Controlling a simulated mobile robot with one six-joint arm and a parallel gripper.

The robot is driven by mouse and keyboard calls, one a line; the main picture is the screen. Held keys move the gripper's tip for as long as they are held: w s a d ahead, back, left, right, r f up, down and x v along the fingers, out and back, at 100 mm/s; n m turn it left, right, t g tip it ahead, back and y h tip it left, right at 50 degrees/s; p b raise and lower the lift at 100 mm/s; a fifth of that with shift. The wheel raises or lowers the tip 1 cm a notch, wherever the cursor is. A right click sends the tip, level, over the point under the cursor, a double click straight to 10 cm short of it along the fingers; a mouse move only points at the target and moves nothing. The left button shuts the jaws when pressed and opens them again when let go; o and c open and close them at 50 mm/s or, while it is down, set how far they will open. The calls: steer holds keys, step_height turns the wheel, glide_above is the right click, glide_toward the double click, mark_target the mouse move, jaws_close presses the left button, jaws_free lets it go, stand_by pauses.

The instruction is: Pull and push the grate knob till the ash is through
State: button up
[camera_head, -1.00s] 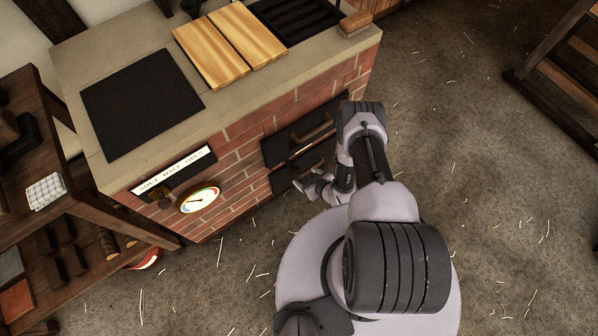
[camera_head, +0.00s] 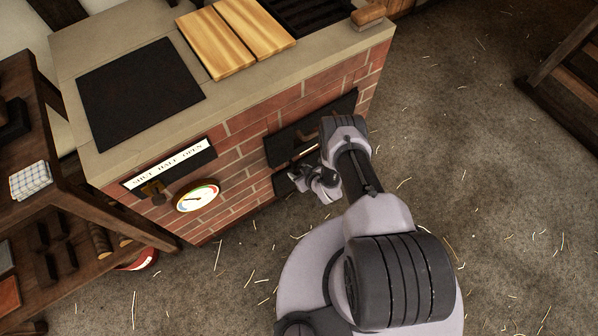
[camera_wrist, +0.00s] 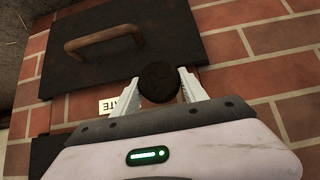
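The grate knob (camera_wrist: 159,82) is a round, dark knob in front of the brick stove face in the wrist view. A pale label (camera_wrist: 117,104) ending in "ATE" is partly hidden behind a finger. My gripper (camera_wrist: 160,78) has one pale finger on each side of the knob, and both fingertips seem to touch it. In the head view my gripper (camera_head: 300,180) is low at the stove front, by the lower dark door. The knob is hidden there, and the ash does not show in either view.
A dark door with a bar handle (camera_wrist: 104,40) is close to my gripper. The brick stove (camera_head: 234,150) carries a gauge (camera_head: 197,197) and a damper plate (camera_head: 170,165) marked shut, half, open. A wooden shelf (camera_head: 85,205) stands left.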

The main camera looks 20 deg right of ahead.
jaws_close()
steer(key=s+d+p, duration=0.2)
steer(key=s, duration=0.4)
steer(key=o, duration=0.7)
jaws_free()
steer(key=shift+p+v, duration=4.25)
steer(key=shift+v, duration=4.45)
